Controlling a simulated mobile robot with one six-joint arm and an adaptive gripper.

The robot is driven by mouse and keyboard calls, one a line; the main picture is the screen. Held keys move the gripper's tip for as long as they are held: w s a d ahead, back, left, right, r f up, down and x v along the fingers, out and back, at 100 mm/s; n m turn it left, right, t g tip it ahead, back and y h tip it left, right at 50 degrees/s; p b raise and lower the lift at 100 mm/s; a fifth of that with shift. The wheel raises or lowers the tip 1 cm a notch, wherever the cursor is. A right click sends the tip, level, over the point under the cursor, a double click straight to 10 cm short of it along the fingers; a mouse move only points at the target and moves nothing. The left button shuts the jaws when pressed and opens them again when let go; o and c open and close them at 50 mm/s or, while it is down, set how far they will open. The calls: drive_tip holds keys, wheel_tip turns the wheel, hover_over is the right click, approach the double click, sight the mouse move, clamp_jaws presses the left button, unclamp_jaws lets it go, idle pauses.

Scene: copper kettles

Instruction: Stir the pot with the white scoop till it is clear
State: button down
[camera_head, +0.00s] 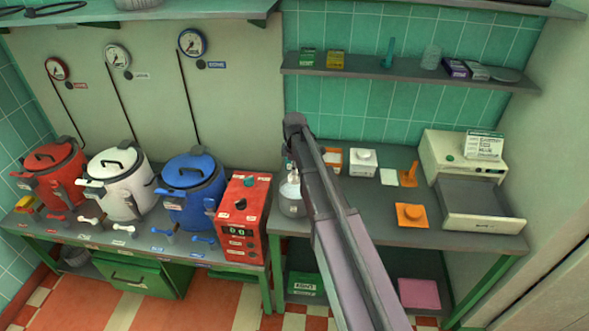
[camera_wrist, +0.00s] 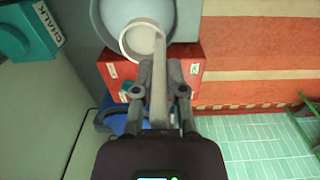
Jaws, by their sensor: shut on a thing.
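My gripper (camera_wrist: 165,85) is shut on the handle of the white scoop (camera_wrist: 143,40) in the wrist view. The scoop's round bowl end lies over or inside the mouth of a grey pot (camera_wrist: 184,18); I cannot tell how deep it sits. The pot also shows in the head view (camera_head: 292,200), standing on the grey bench just right of a red control box (camera_head: 240,215). My arm hides part of the pot there, and the pot's contents are not clear.
Red (camera_head: 52,178), white (camera_head: 120,190) and blue (camera_head: 195,195) cookers stand left of the control box. Right of the pot are a white box (camera_head: 363,161), orange pieces (camera_head: 411,215) and a machine with an open drawer (camera_head: 482,222). A teal chalk box (camera_wrist: 30,32) is close by.

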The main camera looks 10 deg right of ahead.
drive_tip(key=shift+r+p, duration=0.9)
drive_tip(key=shift+r, duration=0.25)
drive_tip(key=shift+f, duration=0.1)
